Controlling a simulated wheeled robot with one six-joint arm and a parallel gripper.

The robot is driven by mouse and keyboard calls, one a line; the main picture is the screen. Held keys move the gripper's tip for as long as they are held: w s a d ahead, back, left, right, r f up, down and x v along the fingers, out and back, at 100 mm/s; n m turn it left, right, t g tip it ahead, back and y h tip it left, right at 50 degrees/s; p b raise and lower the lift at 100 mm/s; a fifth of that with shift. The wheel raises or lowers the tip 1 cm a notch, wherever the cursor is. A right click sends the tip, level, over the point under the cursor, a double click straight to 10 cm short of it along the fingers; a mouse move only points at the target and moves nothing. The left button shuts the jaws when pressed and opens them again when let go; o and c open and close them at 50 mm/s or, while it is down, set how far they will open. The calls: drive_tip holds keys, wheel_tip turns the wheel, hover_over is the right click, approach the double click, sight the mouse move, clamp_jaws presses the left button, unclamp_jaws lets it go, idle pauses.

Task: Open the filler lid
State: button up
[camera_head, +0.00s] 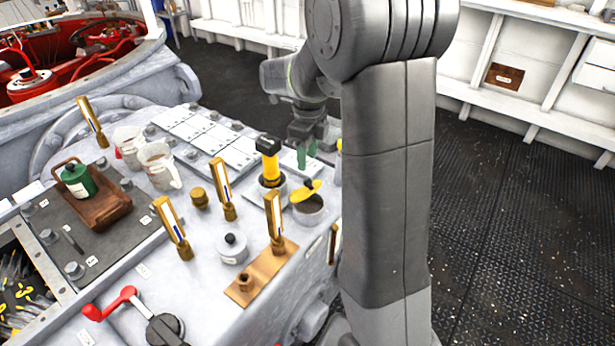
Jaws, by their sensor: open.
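The filler (309,212) is a short grey round neck near the right edge of the white machine top. Its yellow lid (303,192) is tilted up at an angle, and the dark opening shows beneath it. My large grey arm link hides the area just right of the filler.
A yellow handle with a black top (268,165) stands just left of the filler. Brass gauges (275,222), a small white pot (232,247), mugs (158,168) and a wooden tray (112,207) with a green can crowd the top. The dark deck (500,220) at right is clear.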

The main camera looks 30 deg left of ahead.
sight(307, 180)
wheel_tip(307, 180, down, 7)
drive_tip(key=shift+s+f, duration=0.1)
drive_tip(key=shift+s, duration=0.05)
clamp_jaws()
